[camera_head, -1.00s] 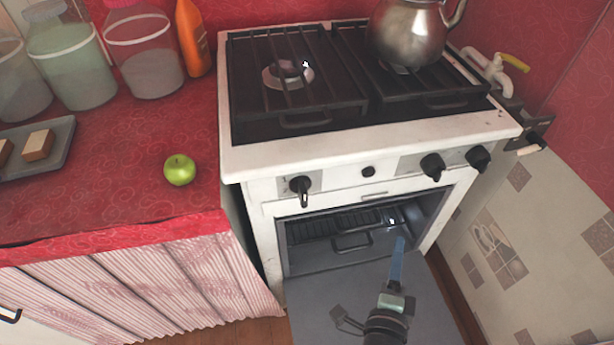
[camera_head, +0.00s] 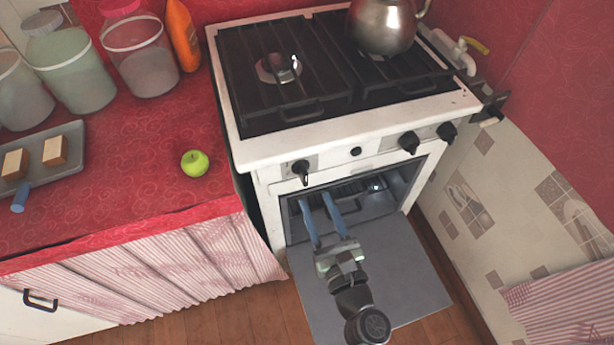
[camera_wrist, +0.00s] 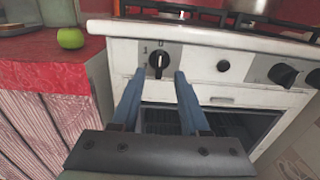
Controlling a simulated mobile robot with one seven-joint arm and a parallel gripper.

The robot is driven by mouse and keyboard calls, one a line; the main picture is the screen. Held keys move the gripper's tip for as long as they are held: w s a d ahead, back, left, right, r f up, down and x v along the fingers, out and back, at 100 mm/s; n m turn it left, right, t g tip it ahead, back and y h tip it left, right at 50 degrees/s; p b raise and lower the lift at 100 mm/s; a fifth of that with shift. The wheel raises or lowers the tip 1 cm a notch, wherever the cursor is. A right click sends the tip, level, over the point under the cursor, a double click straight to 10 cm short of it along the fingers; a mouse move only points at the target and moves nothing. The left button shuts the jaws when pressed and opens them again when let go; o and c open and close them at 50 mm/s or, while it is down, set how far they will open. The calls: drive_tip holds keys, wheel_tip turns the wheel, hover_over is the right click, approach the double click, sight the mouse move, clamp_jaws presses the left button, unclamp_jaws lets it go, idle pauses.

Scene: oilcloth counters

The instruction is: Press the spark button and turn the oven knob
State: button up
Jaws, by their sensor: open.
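The white stove front carries a small round black spark button (camera_head: 355,151), also in the wrist view (camera_wrist: 223,66). Left of it is a lone black knob (camera_head: 301,168), apparently the oven knob; its handle points down. In the wrist view this knob (camera_wrist: 159,60) shows between and just beyond my fingertips. My gripper (camera_head: 314,196) is open and empty, its two blue fingers pointing at the panel from above the lowered oven door (camera_head: 405,270). I see no clear contact with the knob. The button is to the right of my fingers.
Two more black knobs (camera_head: 409,143) (camera_head: 446,131) sit at the panel's right. A metal kettle (camera_head: 383,28) stands on the hob. A green apple (camera_head: 195,163) and a tray (camera_head: 70,168) are on the red counter at left. A tiled wall (camera_head: 500,200) bounds the right.

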sight(306, 179)
drive_tip(key=x, duration=0.7)
drive_tip(key=shift+w+f, duration=0.1)
clamp_jaws()
